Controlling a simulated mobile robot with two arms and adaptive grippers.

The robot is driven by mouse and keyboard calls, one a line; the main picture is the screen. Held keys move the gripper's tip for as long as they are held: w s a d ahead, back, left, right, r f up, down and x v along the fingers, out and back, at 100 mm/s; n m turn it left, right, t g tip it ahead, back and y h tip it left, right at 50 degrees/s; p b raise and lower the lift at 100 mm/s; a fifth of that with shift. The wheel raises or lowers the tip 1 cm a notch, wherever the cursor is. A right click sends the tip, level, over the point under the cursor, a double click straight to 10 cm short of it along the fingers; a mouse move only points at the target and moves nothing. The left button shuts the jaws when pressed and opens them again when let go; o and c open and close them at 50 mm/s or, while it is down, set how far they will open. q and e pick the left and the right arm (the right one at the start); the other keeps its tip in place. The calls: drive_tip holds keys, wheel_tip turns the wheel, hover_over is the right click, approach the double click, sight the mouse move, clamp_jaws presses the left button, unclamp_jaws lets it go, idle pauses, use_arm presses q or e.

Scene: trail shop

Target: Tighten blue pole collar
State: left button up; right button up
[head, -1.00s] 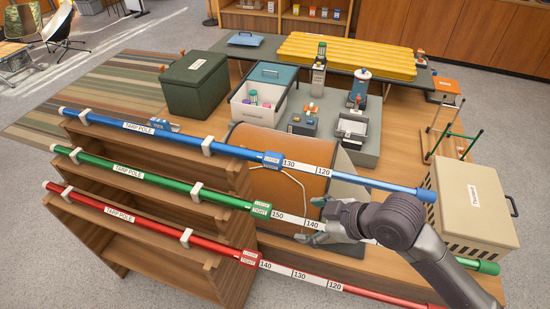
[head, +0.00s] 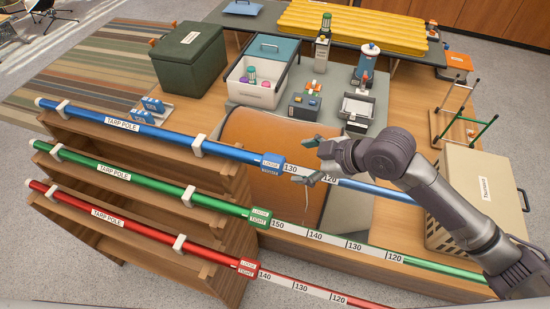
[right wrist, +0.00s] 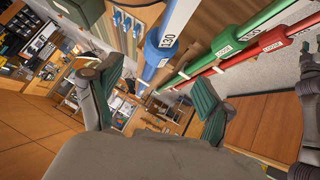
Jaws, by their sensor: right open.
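The blue tarp pole (head: 160,131) lies along the top row of the wooden rack. Its blue collar (head: 272,164) has a "LOOSE" label, and "130" shows on the white scale beside it. My right gripper (head: 303,161) is open and empty, just right of the collar, with its fingers spread above and below the pole's line. I cannot tell whether they touch it. In the right wrist view the blue collar (right wrist: 158,50) appears beyond the two open fingers (right wrist: 155,100).
The green pole (head: 150,186) with its collar (head: 259,218) and the red pole (head: 150,226) with its collar (head: 247,267) run parallel below. A beige crate (head: 480,195) stands at the right. An orange rolled item (head: 265,140) lies behind the blue pole.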

sight(275, 164)
drive_tip(key=p+x, duration=0.1)
drive_tip(key=x, duration=0.5)
drive_tip(key=shift+s+a+r, duration=0.1)
drive_tip(key=p+x, duration=0.1)
drive_tip(key=x, duration=0.3)
drive_tip(key=shift+a+f, duration=0.15)
drive_tip(key=shift+f, duration=0.15)
drive_tip(key=shift+w+a+f, duration=0.15)
drive_tip(key=shift+w+f, duration=0.1)
drive_tip(key=shift+w, duration=0.1)
drive_tip(key=shift+c, duration=0.6)
drive_tip(key=c, duration=1)
use_arm(q)
drive_tip(key=shift+s+r, duration=0.15)
drive_tip(key=shift+r, duration=0.4)
drive_tip(key=shift+s+r, duration=0.15)
drive_tip(key=shift+r, duration=0.4)
use_arm(e)
drive_tip(key=shift+c, duration=0.2)
